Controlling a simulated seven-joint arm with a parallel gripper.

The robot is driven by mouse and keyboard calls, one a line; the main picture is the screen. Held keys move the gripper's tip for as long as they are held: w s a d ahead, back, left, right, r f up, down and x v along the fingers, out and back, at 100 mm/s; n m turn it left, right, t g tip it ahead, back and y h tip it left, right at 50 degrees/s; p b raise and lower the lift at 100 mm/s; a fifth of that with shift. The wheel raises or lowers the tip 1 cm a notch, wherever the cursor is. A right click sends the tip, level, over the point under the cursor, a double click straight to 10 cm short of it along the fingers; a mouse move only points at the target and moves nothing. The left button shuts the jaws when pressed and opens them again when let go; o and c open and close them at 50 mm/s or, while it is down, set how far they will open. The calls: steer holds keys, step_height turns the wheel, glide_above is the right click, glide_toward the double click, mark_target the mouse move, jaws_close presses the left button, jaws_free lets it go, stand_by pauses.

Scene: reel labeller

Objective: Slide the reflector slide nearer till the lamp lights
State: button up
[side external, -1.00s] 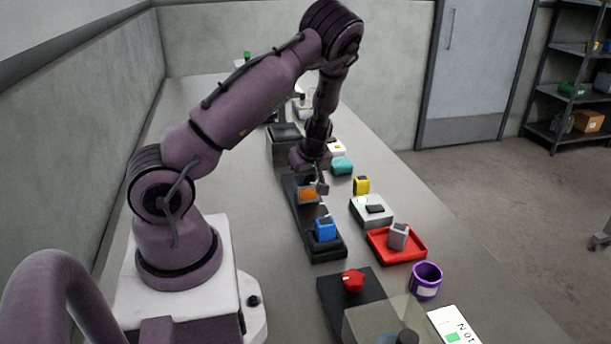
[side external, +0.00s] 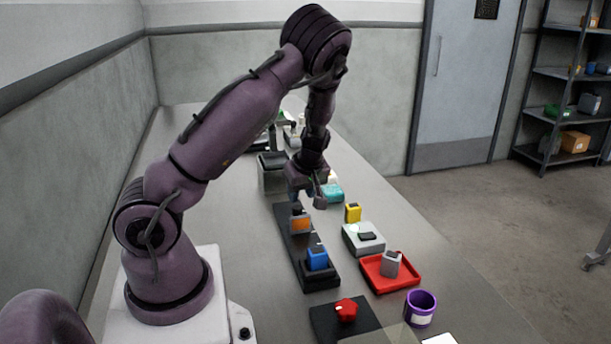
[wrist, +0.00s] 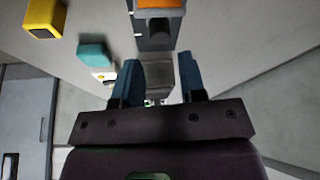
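An orange-faced block (side external: 300,224) stands on a long black rail (side external: 292,250), behind a blue block (side external: 317,258) at the rail's near end. I take the orange block to be the reflector slide. The orange block (wrist: 160,5) and a dark round knob (wrist: 158,31) show at the top of the wrist view. My gripper (side external: 307,198) is above and behind the orange block, apart from it. Its blue fingers (wrist: 160,85) are open with nothing between them. A pale grey box (side external: 352,241) with a black top part shows a greenish bright spot, perhaps the lamp.
Right of the rail are a yellow block (side external: 353,213), a teal block (side external: 332,193) and a red tray (side external: 408,283) holding a grey block (side external: 392,262). A red knob (side external: 346,310) and purple cup (side external: 420,307) are nearer. A grey bin (side external: 271,180) stands behind the rail.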

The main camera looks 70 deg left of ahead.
steer(key=v, duration=0.7)
steer(key=shift+r, duration=0.2)
steer(key=s+d+r+m+h, duration=0.25)
steer(key=d+m+h, duration=0.25)
steer(key=d+m, duration=0.9)
steer(key=s+d+r+m+t, duration=0.3)
steer(key=d+r, duration=0.2)
steer(key=r, duration=0.1)
steer(key=s+d+r+m+t, duration=0.3)
steer(key=d+r, duration=0.3)
steer(key=r, duration=0.1)
steer(key=shift+s+d+r, duration=0.2)
steer(key=shift+d+r, duration=0.1)
